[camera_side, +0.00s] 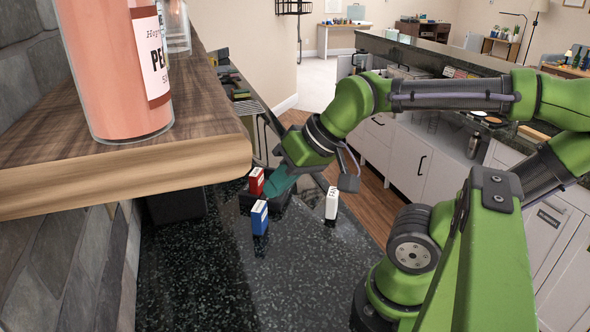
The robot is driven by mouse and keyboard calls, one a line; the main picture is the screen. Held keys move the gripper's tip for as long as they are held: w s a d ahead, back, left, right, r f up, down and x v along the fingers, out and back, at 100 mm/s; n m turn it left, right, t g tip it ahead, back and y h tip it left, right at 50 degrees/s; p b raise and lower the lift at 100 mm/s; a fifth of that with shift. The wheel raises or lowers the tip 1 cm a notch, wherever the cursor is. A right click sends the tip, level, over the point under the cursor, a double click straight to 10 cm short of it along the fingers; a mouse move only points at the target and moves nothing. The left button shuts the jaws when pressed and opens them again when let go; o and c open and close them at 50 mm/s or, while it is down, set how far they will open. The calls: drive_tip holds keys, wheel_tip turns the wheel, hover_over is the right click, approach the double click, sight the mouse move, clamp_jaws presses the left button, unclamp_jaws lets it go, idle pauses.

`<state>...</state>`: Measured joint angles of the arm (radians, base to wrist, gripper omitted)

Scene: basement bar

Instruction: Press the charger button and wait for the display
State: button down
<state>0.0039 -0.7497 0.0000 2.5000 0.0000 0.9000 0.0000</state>
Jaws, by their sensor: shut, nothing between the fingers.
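A dark, low device that may be the charger (246,203) sits on the black speckled counter, partly hidden by my gripper and the blocks. A red block (257,180) stands at it; I cannot tell whether it is seated in it. My gripper (270,190) reaches down from the upper right, with its teal fingers shut and empty, just right of the red block and over the device. Contact with a button cannot be told; no button or display can be made out. A blue block (260,216) and a white block with lettering (332,204) stand on the counter.
A wooden shelf (120,180) with a pink bottle (118,70) overhangs the counter at left, close to a stone wall. The black counter (290,290) is clear in front of the blocks. A sink or rack area (240,95) lies behind.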

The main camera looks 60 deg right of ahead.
drive_tip(key=w+d+f+m+h, duration=0.1)
drive_tip(key=w+d+f+m, duration=0.2)
drive_tip(key=w+d+m, duration=0.2)
drive_tip(key=w+d+f+m+t, duration=0.1)
drive_tip(key=w+d+f+m, duration=0.2)
drive_tip(key=d+m, duration=0.7)
drive_tip(key=w+d+f+m+t+h, duration=0.1)
drive_tip(key=w+d+f+m, duration=0.2)
drive_tip(key=d, duration=1.2)
drive_tip(key=w+m, duration=0.3)
drive_tip(key=m, duration=0.2)
drive_tip(key=shift+w+d+f+m+h, duration=0.25)
drive_tip(key=shift+w+f+m+h, duration=0.05)
drive_tip(key=shift+w, duration=0.05)
drive_tip(key=shift+f, duration=0.15)
drive_tip(key=shift+f, duration=4.25)
drive_tip(key=shift+f, duration=0.1)
drive_tip(key=shift+f, duration=0.35)
